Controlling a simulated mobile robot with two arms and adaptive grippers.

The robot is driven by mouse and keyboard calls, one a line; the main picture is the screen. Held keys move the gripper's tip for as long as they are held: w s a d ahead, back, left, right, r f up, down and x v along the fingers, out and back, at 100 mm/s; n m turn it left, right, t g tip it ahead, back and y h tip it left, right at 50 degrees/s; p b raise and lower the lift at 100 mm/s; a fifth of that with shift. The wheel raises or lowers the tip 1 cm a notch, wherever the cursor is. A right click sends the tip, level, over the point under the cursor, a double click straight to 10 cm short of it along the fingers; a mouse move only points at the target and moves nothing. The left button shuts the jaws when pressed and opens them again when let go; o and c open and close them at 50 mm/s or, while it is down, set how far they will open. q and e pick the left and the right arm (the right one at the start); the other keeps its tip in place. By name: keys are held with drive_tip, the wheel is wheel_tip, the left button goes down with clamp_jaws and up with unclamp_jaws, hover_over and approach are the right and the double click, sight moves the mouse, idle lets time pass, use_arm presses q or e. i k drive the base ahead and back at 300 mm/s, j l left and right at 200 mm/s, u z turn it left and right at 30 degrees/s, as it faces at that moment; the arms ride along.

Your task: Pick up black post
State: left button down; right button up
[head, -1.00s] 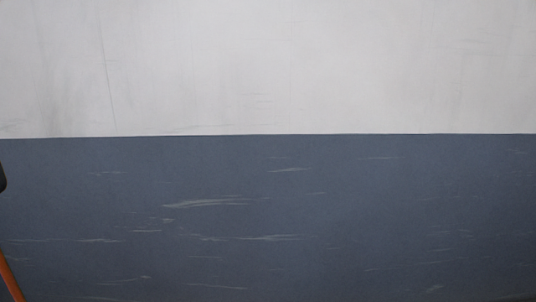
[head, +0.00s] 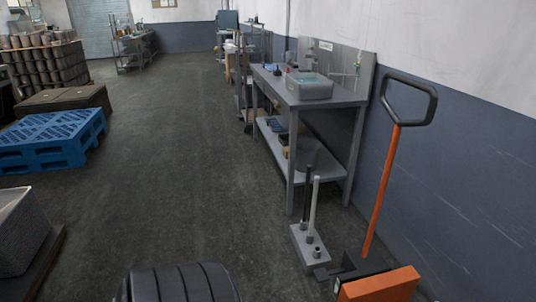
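A thin black post (head: 306,193) stands upright on a low light-grey base (head: 305,249) on the floor, right of the middle in the head view. A pale grey post (head: 314,205) stands close beside it on the same base, with short stubs near its foot. The foot of the black post is hard to make out. Neither of my grippers is in view.
An orange pallet truck (head: 379,284) with a black loop handle stands right of the base. A grey workbench (head: 326,98) is behind it along the wall. A blue pallet (head: 52,137) lies at left. The floor (head: 185,150) between is clear.

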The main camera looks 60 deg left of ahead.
sight(304, 220)
drive_tip(key=u, duration=1.75)
drive_tip(key=k+l+z, duration=0.1)
drive_tip(key=z, duration=1.55)
drive_tip(key=u, duration=1.7)
drive_tip(key=i+z, duration=0.1)
drive_tip(key=z, duration=0.65)
drive_tip(key=i+j+z, duration=0.45)
drive_tip(key=j, duration=0.15)
drive_tip(key=j+z, duration=0.25)
drive_tip(key=i+j+z, duration=0.25)
drive_tip(key=j, duration=0.15)
drive_tip(key=j+z, duration=0.2)
drive_tip(key=j, duration=0.15)
